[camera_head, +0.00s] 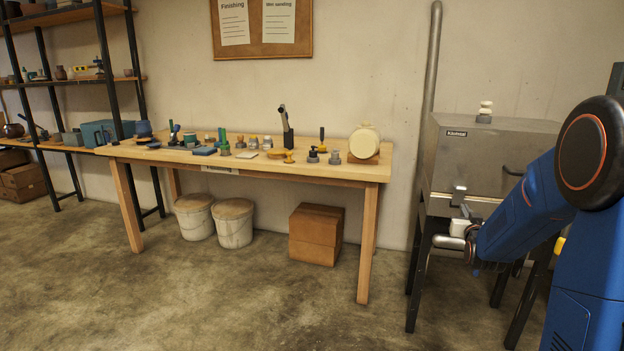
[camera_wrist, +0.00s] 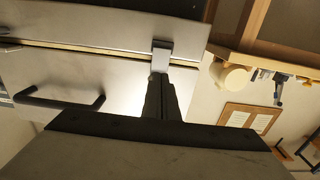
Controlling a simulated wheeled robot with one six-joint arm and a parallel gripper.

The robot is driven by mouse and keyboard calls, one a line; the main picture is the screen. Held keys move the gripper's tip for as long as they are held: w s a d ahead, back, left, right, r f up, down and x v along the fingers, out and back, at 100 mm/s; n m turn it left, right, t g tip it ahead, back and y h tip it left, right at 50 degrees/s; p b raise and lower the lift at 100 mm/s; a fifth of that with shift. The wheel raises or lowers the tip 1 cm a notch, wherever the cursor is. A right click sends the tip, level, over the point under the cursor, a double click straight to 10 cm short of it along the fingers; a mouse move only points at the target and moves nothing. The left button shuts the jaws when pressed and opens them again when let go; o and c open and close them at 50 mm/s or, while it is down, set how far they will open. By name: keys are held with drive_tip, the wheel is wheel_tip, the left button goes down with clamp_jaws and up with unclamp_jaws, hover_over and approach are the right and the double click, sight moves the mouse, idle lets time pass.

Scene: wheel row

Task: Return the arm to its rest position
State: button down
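My blue arm (camera_head: 525,210) reaches in from the right, in front of the grey metal cabinet (camera_head: 490,150). In the wrist view my gripper (camera_wrist: 161,78) shows two dark fingers close together, with no object visible between them. Their tips are by a small metal latch (camera_wrist: 162,52) on the cabinet front; I cannot tell whether they touch it. The latch also shows in the head view (camera_head: 458,196). A dark bar handle (camera_wrist: 62,101) is to one side of it. My fingers are not clear in the head view.
The cabinet stands on dark legs, with a pipe (camera_head: 431,90) beside it and pale stacked pieces (camera_head: 485,112) on top. A wooden workbench (camera_head: 345,173) with several tools and a cream round vessel (camera_head: 364,142) is to its left. The floor in front is clear.

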drive_tip(key=shift+s+a, duration=0.15)
drive_tip(key=shift+s, duration=0.35)
drive_tip(key=s+a+n+g+y, duration=0.1)
drive_tip(key=s+a+g, duration=0.2)
drive_tip(key=s+a, duration=0.55)
drive_tip(key=s+a+n+g+y, duration=0.1)
drive_tip(key=s+a+g+y, duration=0.2)
drive_tip(key=s, duration=1)
drive_tip(key=s+a+g, duration=0.3)
drive_tip(key=s+a, duration=0.4)
drive_tip(key=s, duration=0.4)
drive_tip(key=s+a+f+g, duration=0.1)
drive_tip(key=s+f, duration=0.1)
drive_tip(key=s, duration=0.6)
drive_tip(key=s+a+f+n+g+y, duration=0.1)
drive_tip(key=s+f+g, duration=0.1)
drive_tip(key=s, duration=0.6)
drive_tip(key=shift+s+a+g, duration=0.3)
drive_tip(key=shift+a, duration=0.05)
